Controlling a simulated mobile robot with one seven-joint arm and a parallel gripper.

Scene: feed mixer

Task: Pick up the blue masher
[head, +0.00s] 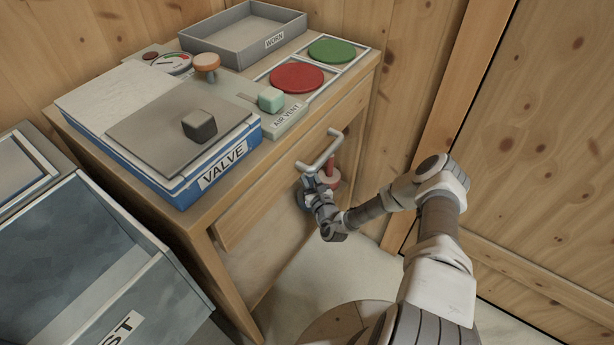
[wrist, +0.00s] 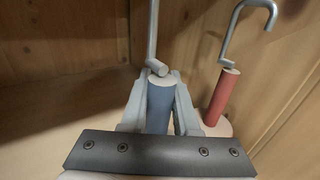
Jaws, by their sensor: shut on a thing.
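In the wrist view the blue masher (wrist: 158,108) shows as an upright blue cylinder with a grey metal rod rising from its top. My gripper (wrist: 160,90) has one finger on each side of the blue cylinder and is shut on it. In the head view my gripper (head: 311,184) is low beside the wooden cabinet's front, and it and the arm hide most of the blue masher. A similar red tool (wrist: 223,98) with a hooked grey rod stands just to the right; its red part also shows in the head view (head: 330,176).
A grey bin (head: 105,270) stands at the left. Wooden walls (head: 545,120) close off the right. Bare floor (head: 365,272) shows below my arm.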

